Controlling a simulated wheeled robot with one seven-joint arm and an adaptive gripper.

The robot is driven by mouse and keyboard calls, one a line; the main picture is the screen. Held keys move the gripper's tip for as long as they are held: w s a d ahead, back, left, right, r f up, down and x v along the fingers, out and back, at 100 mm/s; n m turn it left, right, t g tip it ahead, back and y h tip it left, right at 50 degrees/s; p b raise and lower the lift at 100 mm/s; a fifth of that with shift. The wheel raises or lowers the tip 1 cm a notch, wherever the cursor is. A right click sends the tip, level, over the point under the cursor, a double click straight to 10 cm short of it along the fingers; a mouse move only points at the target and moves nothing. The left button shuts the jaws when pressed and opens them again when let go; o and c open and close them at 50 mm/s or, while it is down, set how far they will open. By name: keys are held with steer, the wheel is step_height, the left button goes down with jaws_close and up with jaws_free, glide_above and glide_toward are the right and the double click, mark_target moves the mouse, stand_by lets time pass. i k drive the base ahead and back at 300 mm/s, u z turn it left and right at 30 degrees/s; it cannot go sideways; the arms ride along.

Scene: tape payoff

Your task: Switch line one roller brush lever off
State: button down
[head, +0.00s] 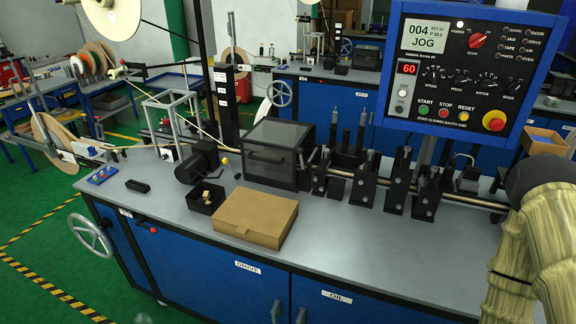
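No label for a roller brush lever is readable, so I cannot tell which control it is. On the near bench, a small blue box (103,174) with red-topped controls sits at the left end. A small red-ended handle (150,229) sticks out of the cabinet front below it. A yellow knob (224,161) shows beside the black motor (197,162). The settings of these are too small to read. My arm, in a tan ribbed cover, rises at the lower right and hides the bench's right end. My gripper is not in view.
A blue control panel (391,110) hangs over the bench, reading 004 JOG and 60. A cardboard box (254,218) and a black bin (205,203) lie near the front edge. A dark-windowed housing (272,155) and roller stands (396,180) stand behind. A handwheel (90,235) projects at the left.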

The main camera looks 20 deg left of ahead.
mark_target(224, 160)
steer(key=k, duration=1.35)
steer(key=u, duration=0.5)
steer(key=i, duration=0.6)
steer(key=u, duration=0.9)
steer(key=i, duration=1.15)
steer(key=z, duration=0.25)
